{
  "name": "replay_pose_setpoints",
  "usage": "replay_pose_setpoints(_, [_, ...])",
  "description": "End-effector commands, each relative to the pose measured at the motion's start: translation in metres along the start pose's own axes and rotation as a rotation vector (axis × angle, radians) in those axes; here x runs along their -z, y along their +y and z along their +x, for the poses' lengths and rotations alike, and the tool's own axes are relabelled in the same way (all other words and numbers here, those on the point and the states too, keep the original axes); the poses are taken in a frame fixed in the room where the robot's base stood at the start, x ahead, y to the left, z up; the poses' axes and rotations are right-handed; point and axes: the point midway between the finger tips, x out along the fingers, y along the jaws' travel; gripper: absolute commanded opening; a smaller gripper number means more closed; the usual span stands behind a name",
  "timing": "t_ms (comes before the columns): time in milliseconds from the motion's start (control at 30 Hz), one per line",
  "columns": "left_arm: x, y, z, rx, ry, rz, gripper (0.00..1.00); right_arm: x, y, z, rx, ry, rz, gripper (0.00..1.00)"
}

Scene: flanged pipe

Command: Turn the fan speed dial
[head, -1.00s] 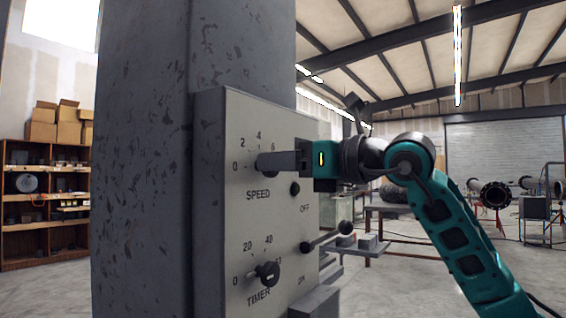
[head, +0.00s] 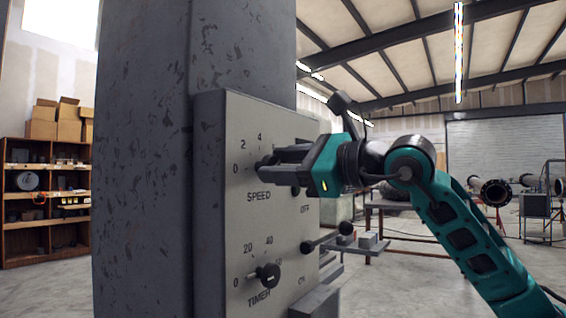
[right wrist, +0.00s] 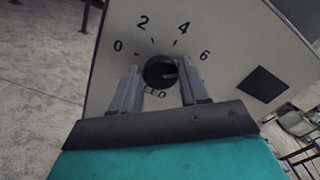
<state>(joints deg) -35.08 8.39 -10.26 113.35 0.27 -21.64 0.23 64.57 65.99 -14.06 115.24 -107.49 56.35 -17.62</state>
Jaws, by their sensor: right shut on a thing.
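The speed dial (head: 264,168) is a dark knob on the grey control panel (head: 225,215), with 0, 2, 4 and 6 around it and SPEED below. It also shows in the right wrist view (right wrist: 160,71), between the fingers. My right gripper (head: 272,163) comes from the right, and its fingers are shut on the dial. In the right wrist view the gripper (right wrist: 160,80) is tilted relative to the panel's lettering. The fingers hide part of the dial in the head view. My left gripper is not in view.
Below are the timer dial (head: 268,275) and a lever (head: 328,238) between OFF and ON. A thick grey column (head: 150,160) stands left of the panel. Shelves (head: 45,200) and a work table are farther back.

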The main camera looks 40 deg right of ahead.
Motion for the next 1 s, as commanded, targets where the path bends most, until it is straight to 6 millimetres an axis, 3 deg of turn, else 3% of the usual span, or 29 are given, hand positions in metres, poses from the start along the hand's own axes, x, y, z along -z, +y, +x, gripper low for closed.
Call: replay_pose_setpoints(1000, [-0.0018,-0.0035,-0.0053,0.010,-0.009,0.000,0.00,0.0021,0.0031,0.0000,-0.001,0.002,-0.966,0.14])
